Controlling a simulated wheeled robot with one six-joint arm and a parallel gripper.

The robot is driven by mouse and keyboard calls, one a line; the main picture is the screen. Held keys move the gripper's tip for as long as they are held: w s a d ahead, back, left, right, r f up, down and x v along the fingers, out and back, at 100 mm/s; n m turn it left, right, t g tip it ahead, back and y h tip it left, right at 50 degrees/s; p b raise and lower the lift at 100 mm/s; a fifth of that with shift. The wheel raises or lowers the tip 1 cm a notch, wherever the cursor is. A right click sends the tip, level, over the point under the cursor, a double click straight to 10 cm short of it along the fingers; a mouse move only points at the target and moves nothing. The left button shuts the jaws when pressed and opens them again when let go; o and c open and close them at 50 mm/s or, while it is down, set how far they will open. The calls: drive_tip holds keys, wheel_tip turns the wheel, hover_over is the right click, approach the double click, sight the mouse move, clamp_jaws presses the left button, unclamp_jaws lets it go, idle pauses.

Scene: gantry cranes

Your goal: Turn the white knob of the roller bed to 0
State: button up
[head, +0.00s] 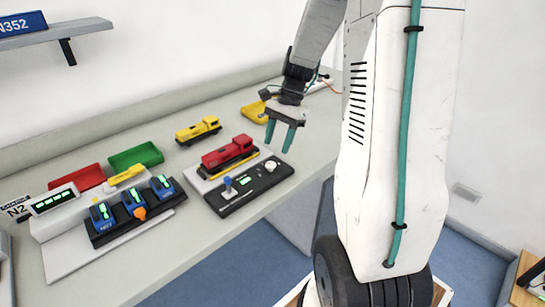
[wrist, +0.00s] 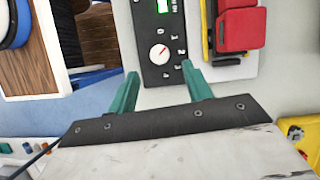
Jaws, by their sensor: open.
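The white knob (head: 271,166) sits at the right end of the black control panel (head: 246,190) on the front of the roller bed. In the wrist view the white knob (wrist: 159,54) shows a red pointer mark slanting to the upper right. Small white numbers run down the panel to its right; I cannot read for sure which one the mark meets. My gripper (head: 278,147) points down above the bed's right end, open and empty. In the wrist view my gripper (wrist: 160,69) has its two teal fingers spread, with the knob just beyond and between their tips, apart from both.
A red locomotive (head: 229,154) stands on the roller bed behind the panel. A blue lever (head: 228,183) and a green display (head: 246,180) share the panel. A yellow locomotive (head: 198,130) stands behind. A console with blue switches (head: 134,204) lies left.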

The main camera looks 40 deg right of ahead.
sight(271, 163)
drive_tip(key=x, duration=0.5)
drive_tip(key=shift+a+f, duration=0.1)
drive_tip(key=shift+f, duration=0.15)
drive_tip(key=c, duration=1)
